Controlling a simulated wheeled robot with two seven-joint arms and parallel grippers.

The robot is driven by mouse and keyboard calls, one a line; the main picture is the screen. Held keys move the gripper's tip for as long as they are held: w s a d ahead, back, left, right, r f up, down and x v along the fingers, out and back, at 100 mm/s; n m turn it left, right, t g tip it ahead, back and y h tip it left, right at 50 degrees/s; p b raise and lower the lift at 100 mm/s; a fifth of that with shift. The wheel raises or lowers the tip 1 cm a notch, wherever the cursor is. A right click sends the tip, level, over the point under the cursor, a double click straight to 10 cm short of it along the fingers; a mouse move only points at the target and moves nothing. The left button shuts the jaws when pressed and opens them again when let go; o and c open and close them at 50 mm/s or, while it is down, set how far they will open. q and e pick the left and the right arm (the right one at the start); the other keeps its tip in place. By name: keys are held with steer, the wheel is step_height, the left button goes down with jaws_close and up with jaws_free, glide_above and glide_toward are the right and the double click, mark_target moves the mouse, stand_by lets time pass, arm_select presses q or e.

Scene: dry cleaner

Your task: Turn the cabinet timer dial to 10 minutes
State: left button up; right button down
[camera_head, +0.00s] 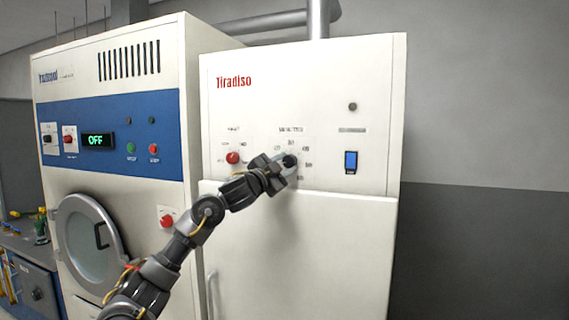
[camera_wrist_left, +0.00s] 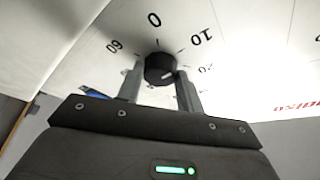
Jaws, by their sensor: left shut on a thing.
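The timer dial (camera_head: 290,160) is a small black knob on the white cabinet (camera_head: 300,236) marked Tiradiso, with a ring of printed numbers around it. In the left wrist view the dial (camera_wrist_left: 160,67) shows close up, with 60, 0, 10 and 20 readable. A short pale mark on its face points to the lower right, away from the 0; the number it meets is hard to tell. My left gripper (camera_head: 284,165) is at the dial. Its fingers (camera_wrist_left: 160,84) stand on both sides of the knob, shut on it. My right gripper is not in view.
A red knob (camera_head: 232,157) sits left of the dial, and a blue switch (camera_head: 351,161) to its right. The cabinet door lies below. A machine with a blue panel (camera_head: 110,165), an OFF display (camera_head: 98,141) and a round door (camera_head: 78,242) stands at left.

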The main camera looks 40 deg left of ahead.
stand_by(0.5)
arm_select(q)
steer(key=o, duration=1)
steer(key=shift+s+f, duration=0.1)
steer(key=shift+s+f+b, duration=0.2)
steer(key=shift+s+b, duration=0.1)
steer(key=shift+b, duration=0.05)
steer(key=b+v, duration=0.2)
steer(key=v, duration=0.3)
steer(key=b+v, duration=0.3)
steer(key=v, duration=0.2)
steer(key=shift+r, duration=0.25)
